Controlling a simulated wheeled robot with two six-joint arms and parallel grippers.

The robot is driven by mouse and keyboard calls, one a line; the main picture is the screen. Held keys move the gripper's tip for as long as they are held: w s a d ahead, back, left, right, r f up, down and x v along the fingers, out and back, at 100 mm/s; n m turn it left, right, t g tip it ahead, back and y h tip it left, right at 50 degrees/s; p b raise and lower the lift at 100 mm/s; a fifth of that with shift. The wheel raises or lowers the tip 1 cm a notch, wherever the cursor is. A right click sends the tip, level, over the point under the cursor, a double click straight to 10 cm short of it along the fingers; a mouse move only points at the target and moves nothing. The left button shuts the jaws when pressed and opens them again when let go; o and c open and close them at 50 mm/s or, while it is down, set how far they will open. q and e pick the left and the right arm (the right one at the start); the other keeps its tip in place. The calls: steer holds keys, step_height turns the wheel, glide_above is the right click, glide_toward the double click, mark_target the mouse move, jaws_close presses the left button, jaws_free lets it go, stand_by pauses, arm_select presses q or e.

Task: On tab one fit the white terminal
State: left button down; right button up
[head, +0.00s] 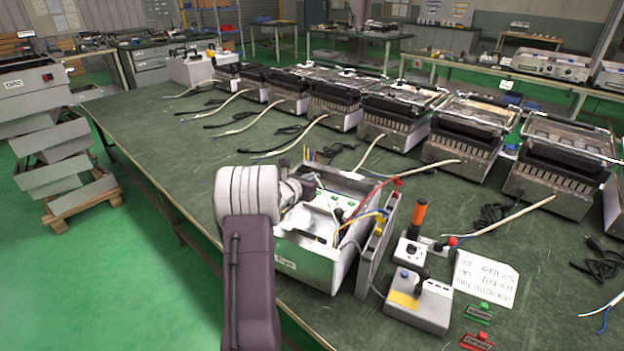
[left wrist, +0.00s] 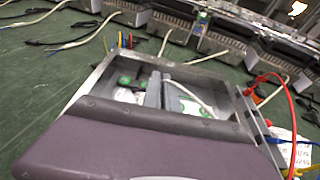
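An open grey metal box (head: 308,262) stands on the green bench, its white inside panel carrying several green-marked spots. My left gripper (left wrist: 160,90) reaches into this box; its two grey fingers are close together, with only a narrow gap. A white lead (left wrist: 193,92) curves away to the right from the fingers, which appear shut on its end, the white terminal. The terminal itself is too small and hidden to make out. In the head view my left arm covers the box's left part. I cannot tell which tab is tab one. My right gripper is not in view.
Red, blue and yellow wires (head: 384,190) rise at the box's right side, beside an upright grey panel (head: 378,245). A tool with an orange handle (head: 416,218), a yellow-labelled device (head: 420,300) and a paper note (head: 484,280) lie to the right. Several heater units line the back.

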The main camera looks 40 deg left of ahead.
arm_select(q)
steer(key=shift+f+b, duration=0.5)
steer(key=shift+f, duration=0.05)
steer(key=c, duration=1.6)
jaws_free()
steer(key=v, duration=0.9)
